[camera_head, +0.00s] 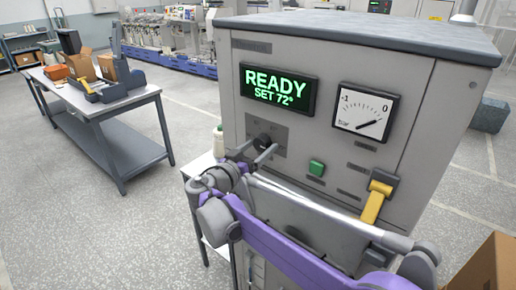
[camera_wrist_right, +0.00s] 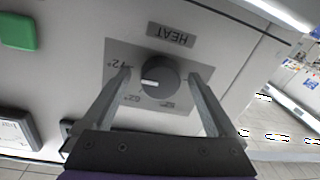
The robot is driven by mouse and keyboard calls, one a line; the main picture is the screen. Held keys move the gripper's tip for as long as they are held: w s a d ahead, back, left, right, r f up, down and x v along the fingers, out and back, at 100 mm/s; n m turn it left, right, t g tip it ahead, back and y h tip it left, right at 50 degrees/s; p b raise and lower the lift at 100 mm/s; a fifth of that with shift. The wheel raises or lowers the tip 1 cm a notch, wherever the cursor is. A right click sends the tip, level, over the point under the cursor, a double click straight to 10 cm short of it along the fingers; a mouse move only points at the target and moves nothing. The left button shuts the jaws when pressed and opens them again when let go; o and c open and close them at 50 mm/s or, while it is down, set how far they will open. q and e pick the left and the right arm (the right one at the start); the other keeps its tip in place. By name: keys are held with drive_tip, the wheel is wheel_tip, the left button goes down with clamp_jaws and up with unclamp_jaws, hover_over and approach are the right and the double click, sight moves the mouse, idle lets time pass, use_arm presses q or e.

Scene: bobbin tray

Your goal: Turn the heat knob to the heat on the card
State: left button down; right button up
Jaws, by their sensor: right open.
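The dark round heat knob (camera_head: 263,141) sits on the front panel of the grey machine (camera_head: 400,185). In the right wrist view, the knob (camera_wrist_right: 161,76) shows upside down with its HEAT label (camera_wrist_right: 171,41). Its white pointer mark faces the picture's left, towards the printed 72°. My right gripper (camera_head: 253,154) is open, with one finger on each side of the knob. A gap shows beside the knob; I cannot tell contact. The display (camera_head: 279,90) reads READY, SET 72°. I cannot make out a card. My left gripper is out of view.
A green button (camera_head: 316,167) and a yellow lever (camera_head: 376,202) are right of the knob. A dial gauge (camera_head: 365,111) is above them. A workbench (camera_head: 108,105) with boxes stands at left. A cardboard box (camera_head: 487,268) is at lower right. Open floor lies left.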

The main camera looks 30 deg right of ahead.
drive_tip(key=c, duration=1.4)
drive_tip(key=shift+o, duration=0.2)
